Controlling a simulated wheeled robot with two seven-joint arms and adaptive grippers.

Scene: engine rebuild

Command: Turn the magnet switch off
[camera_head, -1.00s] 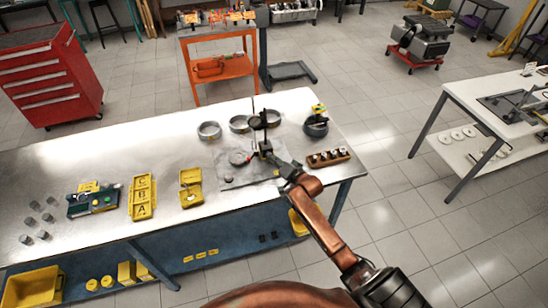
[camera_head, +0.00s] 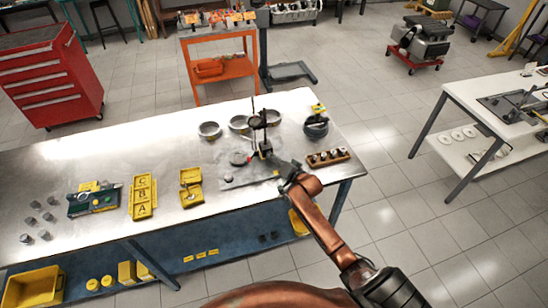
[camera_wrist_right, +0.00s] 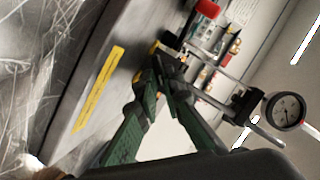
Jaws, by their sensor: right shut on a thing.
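A dial indicator stand with a dark dial (camera_head: 257,122) and a thin upright post stands on the grey plate (camera_head: 232,180) on the steel bench. Its magnet base and switch are mostly hidden by my right gripper (camera_head: 270,157), which reaches in from the lower right. In the right wrist view the green fingers of that gripper (camera_wrist_right: 160,72) come together at the base, next to a small yellow spot. They are shut on a small part there, seemingly the magnet switch, though the fingertips cover it. My left gripper is out of view.
Several metal rings (camera_head: 209,130) lie behind the stand, and a dark round part with a yellow top (camera_head: 316,125) stands to its right. A wooden block with small parts (camera_head: 328,157) is near the bench's right edge. Yellow trays (camera_head: 142,197) lie to the left.

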